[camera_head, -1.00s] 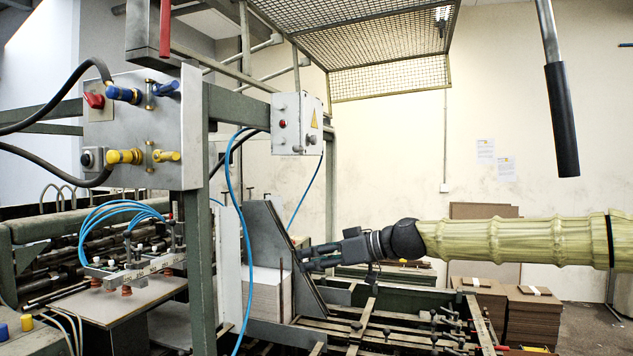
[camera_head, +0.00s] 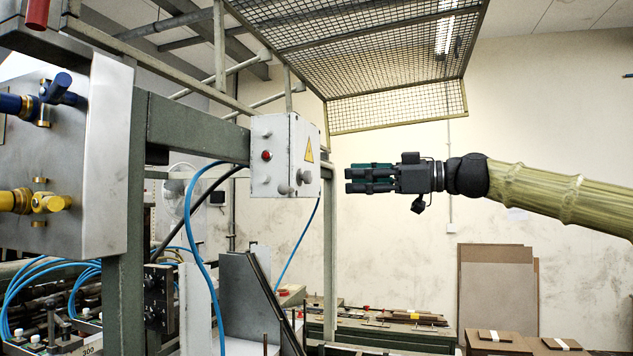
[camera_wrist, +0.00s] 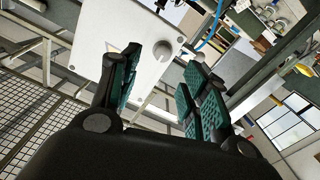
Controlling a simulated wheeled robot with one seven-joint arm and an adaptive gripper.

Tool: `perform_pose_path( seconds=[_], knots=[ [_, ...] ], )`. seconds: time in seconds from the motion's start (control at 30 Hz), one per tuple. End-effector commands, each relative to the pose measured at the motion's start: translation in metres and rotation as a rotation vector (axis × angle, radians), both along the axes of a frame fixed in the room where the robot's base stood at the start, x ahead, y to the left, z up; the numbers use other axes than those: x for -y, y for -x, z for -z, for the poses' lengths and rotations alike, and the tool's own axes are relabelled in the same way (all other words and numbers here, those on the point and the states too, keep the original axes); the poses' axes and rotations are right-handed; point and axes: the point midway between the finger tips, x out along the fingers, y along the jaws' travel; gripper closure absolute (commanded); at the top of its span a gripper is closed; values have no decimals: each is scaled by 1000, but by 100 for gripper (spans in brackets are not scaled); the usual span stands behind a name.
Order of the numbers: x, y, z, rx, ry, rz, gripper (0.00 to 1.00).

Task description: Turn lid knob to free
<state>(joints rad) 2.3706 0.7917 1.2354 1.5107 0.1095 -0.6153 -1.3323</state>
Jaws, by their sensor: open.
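The grey-white control box (camera_head: 270,170) is fixed to the green frame. A round grey knob (camera_head: 304,177) sits on its right side, below a yellow warning triangle. Smaller knobs and a red button are on the box's front face. My gripper (camera_head: 347,179) is open and empty, to the right of the box with its fingers pointing left at it, with a gap between. In the wrist view, the box face (camera_wrist: 147,68) and the round knob (camera_wrist: 163,50) show beyond and between the open fingers (camera_wrist: 160,80). I cannot tell the knob's turn position.
Blue hoses (camera_head: 205,260) hang left of the box. A wire mesh guard (camera_head: 360,60) is overhead. A panel with blue and yellow valves (camera_head: 70,160) stands at the left. Cardboard stacks (camera_head: 497,345) lie low at the right. The space around my gripper is clear.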

Motion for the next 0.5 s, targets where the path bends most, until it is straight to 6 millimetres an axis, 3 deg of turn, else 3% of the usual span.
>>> perform_pose_path(
  seconds=[0.3, 0.5],
  knots=[
    [-53, -24, 2, -10, 2, -7, 54],
    [-76, -33, 2, -8, 1, -2, 54]
  ],
)
